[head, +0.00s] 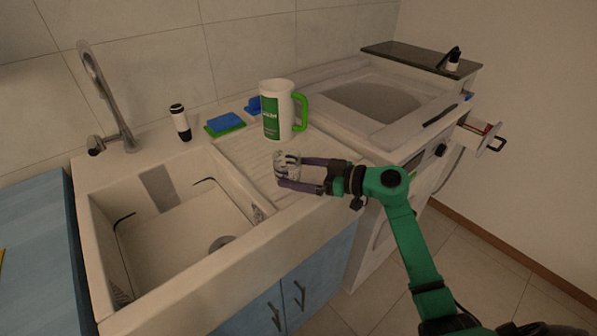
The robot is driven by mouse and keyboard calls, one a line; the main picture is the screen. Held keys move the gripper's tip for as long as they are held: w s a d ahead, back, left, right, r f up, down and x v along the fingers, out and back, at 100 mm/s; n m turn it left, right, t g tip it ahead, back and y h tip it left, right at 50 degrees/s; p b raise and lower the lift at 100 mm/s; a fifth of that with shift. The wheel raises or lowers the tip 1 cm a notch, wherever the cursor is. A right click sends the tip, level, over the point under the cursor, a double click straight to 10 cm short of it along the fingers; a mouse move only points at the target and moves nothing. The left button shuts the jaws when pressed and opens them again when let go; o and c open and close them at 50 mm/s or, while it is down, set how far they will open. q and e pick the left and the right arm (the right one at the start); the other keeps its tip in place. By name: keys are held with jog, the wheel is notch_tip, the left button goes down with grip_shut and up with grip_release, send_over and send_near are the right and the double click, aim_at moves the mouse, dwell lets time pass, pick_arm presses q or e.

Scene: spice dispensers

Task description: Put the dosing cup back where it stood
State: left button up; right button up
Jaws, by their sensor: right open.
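A small clear cup (286,160), which looks like the dosing cup, stands on the ridged drainboard of the sink, close to its front edge. My right gripper (285,172) comes in from the right with its fingers open on either side of the cup. The near finger hides the cup's lower part, so I cannot tell whether either finger touches it. My left gripper is out of view.
A white and green mug (277,112) with a green handle stands behind the cup. A blue and green sponge (225,123) and a black and white bottle (181,122) are at the back. The sink basin (175,235) opens at left.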

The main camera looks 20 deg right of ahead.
jog(key=v, duration=1.2)
jog(key=shift+b, duration=0.3)
jog(key=shift+d+r, duration=0.1)
